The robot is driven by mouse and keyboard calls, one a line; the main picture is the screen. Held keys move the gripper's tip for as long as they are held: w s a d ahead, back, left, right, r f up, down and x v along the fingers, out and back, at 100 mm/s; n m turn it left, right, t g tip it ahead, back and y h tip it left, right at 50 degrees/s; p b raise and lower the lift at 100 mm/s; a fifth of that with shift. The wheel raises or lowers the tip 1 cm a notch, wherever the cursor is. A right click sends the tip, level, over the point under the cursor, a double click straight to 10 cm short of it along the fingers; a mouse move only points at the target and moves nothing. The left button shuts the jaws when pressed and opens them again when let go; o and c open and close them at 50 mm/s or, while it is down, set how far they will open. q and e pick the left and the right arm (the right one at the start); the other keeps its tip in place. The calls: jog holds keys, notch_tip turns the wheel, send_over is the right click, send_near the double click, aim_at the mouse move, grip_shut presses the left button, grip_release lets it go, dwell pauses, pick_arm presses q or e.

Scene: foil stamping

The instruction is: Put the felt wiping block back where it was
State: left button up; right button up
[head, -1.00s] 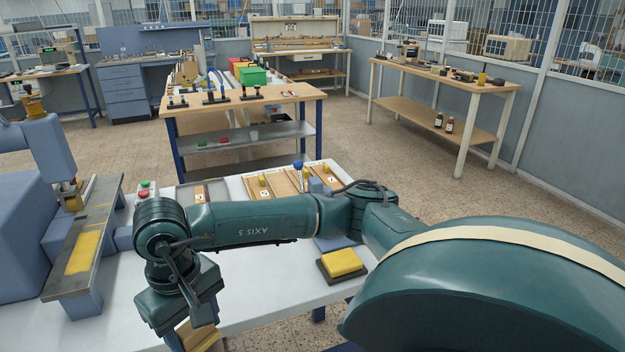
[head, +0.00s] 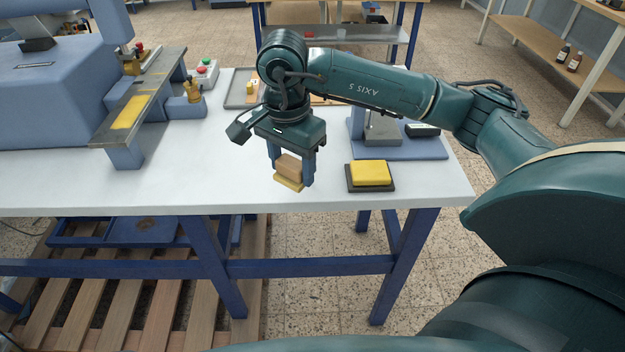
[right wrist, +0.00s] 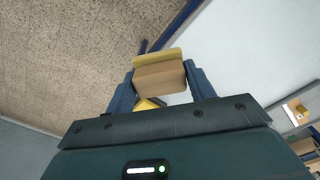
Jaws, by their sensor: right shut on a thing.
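The felt wiping block (head: 288,172) is a small wooden block with a yellowish felt layer underneath. My right gripper (head: 292,170) is shut on it, with a finger on either side, at the table's front edge. In the right wrist view the block (right wrist: 160,77) sits between the two fingers (right wrist: 160,88), its felt side facing away from the palm. I cannot tell how high it is above the table. A yellow pad (head: 370,172) on a dark base (head: 372,188) lies to the right of the gripper, apart from the block. My left gripper is not in view.
The white table (head: 220,185) is clear left of the gripper. A blue press (head: 55,90) with a yellow-marked plate (head: 130,112) stands at the left. A grey tray (head: 238,103) is behind the arm. A blue stand (head: 420,148) is behind the yellow pad.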

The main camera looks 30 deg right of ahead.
jog(key=w+d+r+m+b, duration=0.1)
jog(key=w+d+m+b, duration=0.25)
jog(key=m, duration=1.05)
jog(key=w+d+m+b, duration=0.2)
jog(key=d+m, duration=0.2)
jog(key=m, duration=1)
jog(key=shift+m, duration=0.3)
jog(key=f, duration=0.5)
jog(key=shift+w, duration=0.2)
jog(key=shift+f+p, duration=0.3)
jog(key=shift+f, duration=0.4)
notch_tip(320, 180, down, 2)
jog(key=shift+a+f, duration=0.1)
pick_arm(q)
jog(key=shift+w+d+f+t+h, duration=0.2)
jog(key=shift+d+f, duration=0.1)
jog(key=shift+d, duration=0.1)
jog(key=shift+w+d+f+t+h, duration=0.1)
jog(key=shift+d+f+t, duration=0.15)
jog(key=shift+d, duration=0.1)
pick_arm(e)
jog(key=shift+f, duration=0.4)
